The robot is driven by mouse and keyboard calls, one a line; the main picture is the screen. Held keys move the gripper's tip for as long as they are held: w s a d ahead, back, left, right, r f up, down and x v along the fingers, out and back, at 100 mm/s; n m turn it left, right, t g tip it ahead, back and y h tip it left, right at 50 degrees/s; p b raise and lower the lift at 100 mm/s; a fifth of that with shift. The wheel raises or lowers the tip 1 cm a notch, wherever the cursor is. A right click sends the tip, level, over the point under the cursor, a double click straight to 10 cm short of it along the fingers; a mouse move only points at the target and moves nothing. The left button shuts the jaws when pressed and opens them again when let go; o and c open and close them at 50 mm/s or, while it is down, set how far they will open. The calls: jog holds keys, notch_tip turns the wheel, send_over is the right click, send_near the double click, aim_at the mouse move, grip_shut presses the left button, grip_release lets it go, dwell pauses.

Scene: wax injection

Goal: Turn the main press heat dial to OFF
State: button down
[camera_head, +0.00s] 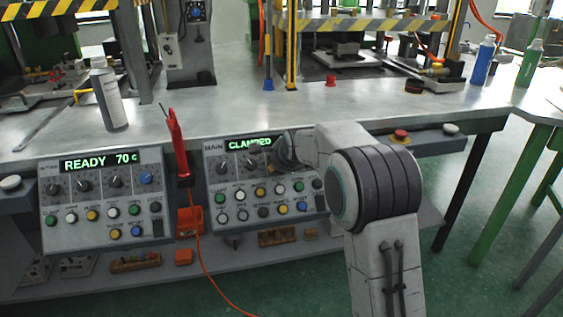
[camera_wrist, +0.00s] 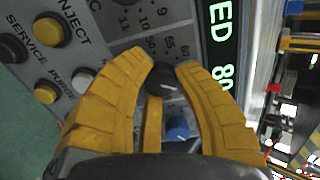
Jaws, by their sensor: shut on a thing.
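The main press panel (camera_head: 262,208) is the right-hand of two grey panels on the bench front, with a green CLAMPED display (camera_head: 248,143). My gripper (camera_head: 287,152) is at its upper right and hides part of that display and some dials. In the wrist view, the yellow fingers of my gripper (camera_wrist: 165,74) are shut on a black dial (camera_wrist: 163,84). The numbers 50, 55 and 60 show beside this dial, and a pale pointer mark shows on it. Its name label and OFF mark are hidden. A blue dial (camera_wrist: 178,129) sits just beside the fingers. The display (camera_wrist: 220,50) reads "ED 80" here.
Push buttons (camera_head: 262,192) crowd the panel under the dials. A second panel (camera_head: 103,198) reading READY 70 C stands to the left. A red pen-shaped tool (camera_head: 178,146) with an orange cord stands between the panels. Bottles (camera_head: 107,95) stand on the bench.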

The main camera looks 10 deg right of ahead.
jog(key=n, duration=0.4)
jog(key=shift+w+a+r+n, duration=0.1)
jog(key=shift+a+r+n, duration=0.05)
jog(key=shift+n, duration=0.15)
jog(key=n, duration=0.3)
jog(key=shift+n, duration=0.4)
jog(key=n, duration=0.8)
jog(key=shift+f, duration=0.2)
jog(key=n, duration=0.7)
jog(key=shift+f, duration=0.1)
jog(key=n, duration=0.4)
jog(key=shift+d+n, duration=0.2)
jog(key=shift+n, duration=0.1)
jog(key=shift+f+n, duration=0.1)
jog(key=shift+n, duration=1.1)
jog(key=shift+s+d+n, duration=0.1)
jog(key=shift+s+n, duration=0.1)
jog(key=shift+n, duration=0.1)
